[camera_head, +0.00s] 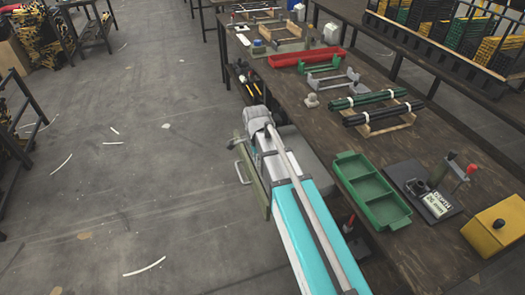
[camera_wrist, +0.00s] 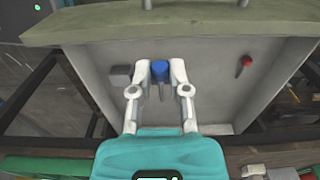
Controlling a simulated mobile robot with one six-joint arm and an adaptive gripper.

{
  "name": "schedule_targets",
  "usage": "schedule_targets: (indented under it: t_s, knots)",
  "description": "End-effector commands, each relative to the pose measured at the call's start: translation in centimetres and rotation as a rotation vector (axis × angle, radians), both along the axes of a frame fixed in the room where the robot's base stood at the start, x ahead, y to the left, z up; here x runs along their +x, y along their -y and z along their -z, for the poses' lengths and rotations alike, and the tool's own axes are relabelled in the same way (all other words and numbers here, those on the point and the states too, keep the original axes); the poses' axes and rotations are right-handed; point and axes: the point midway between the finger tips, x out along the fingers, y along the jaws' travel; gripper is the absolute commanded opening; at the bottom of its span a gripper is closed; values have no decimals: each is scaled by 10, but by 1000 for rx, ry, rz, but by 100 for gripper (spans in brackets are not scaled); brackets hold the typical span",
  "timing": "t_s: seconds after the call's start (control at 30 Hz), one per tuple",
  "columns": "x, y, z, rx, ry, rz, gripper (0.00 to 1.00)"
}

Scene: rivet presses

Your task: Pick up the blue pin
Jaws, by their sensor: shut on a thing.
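The blue pin (camera_wrist: 159,68) shows in the wrist view, with a blue head and a thin grey shaft below it. My gripper (camera_wrist: 161,72) has its two pale fingers closed on either side of the blue head and holds it. Behind the pin is a grey panel (camera_wrist: 215,95); I cannot tell whether the shaft touches it. In the head view I cannot make out the pin.
In the wrist view, a red knob (camera_wrist: 246,62) is at right on the panel, a grey block (camera_wrist: 119,75) at left, and an olive slab (camera_wrist: 210,22) runs above. In the head view, a long workbench (camera_head: 400,155) carries a green tray (camera_head: 370,187) and racks; open floor lies left.

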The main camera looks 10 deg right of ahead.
Motion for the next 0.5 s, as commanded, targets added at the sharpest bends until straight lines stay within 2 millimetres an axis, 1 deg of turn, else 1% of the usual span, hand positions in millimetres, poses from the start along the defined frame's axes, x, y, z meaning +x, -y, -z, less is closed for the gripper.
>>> schedule_targets:
  t_s: [0.03,0.2,0.5]
  knots:
    - [-8,-4,-6,0,0,-1,3]
    - [-19,-13,-11,0,0,-1,3]
    - [-23,-18,-13,0,0,0,3]
